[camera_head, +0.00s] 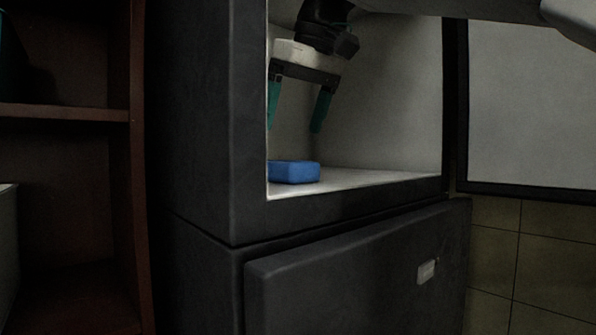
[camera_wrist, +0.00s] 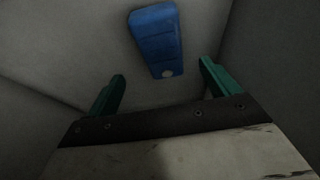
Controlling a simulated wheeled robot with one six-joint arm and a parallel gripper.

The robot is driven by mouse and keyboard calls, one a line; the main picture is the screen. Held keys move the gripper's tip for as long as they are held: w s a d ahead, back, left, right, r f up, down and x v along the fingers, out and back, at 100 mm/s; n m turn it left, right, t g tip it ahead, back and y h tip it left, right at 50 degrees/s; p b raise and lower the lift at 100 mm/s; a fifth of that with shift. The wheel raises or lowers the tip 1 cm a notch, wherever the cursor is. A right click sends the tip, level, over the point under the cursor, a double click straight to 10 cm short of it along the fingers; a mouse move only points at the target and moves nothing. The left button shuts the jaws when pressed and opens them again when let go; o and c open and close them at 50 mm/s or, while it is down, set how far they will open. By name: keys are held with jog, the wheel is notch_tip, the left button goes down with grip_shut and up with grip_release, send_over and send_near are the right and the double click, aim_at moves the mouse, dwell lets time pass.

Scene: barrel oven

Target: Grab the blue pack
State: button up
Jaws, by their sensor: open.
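The blue pack (camera_head: 293,172) is a small blue block lying flat on the pale floor of the dark cabinet's open compartment, near its front left corner. In the wrist view the blue pack (camera_wrist: 156,40) lies beyond the fingertips, roughly between their lines, with a small pale round spot at its near end. My gripper (camera_head: 295,118) is inside the compartment, above the pack and apart from it. Its two green fingers point down and are spread with nothing between them. The fingers also show in the wrist view (camera_wrist: 162,70).
The dark cabinet (camera_head: 203,110) has a side wall close to the left of my gripper. Its lower door (camera_head: 350,270) stands slightly forward. A brown shelf unit (camera_head: 65,113) is at the left, and a pale framed panel (camera_head: 530,105) is at the right. The compartment floor right of the pack is clear.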

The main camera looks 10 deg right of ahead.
aim_at(279, 171)
jog(key=shift+w+a+f, duration=0.15)
jog(key=shift+a+f, duration=0.05)
jog(key=shift+a, duration=0.1)
jog(key=x, duration=0.7)
jog(key=shift+f, duration=0.15)
jog(key=c, duration=1.3)
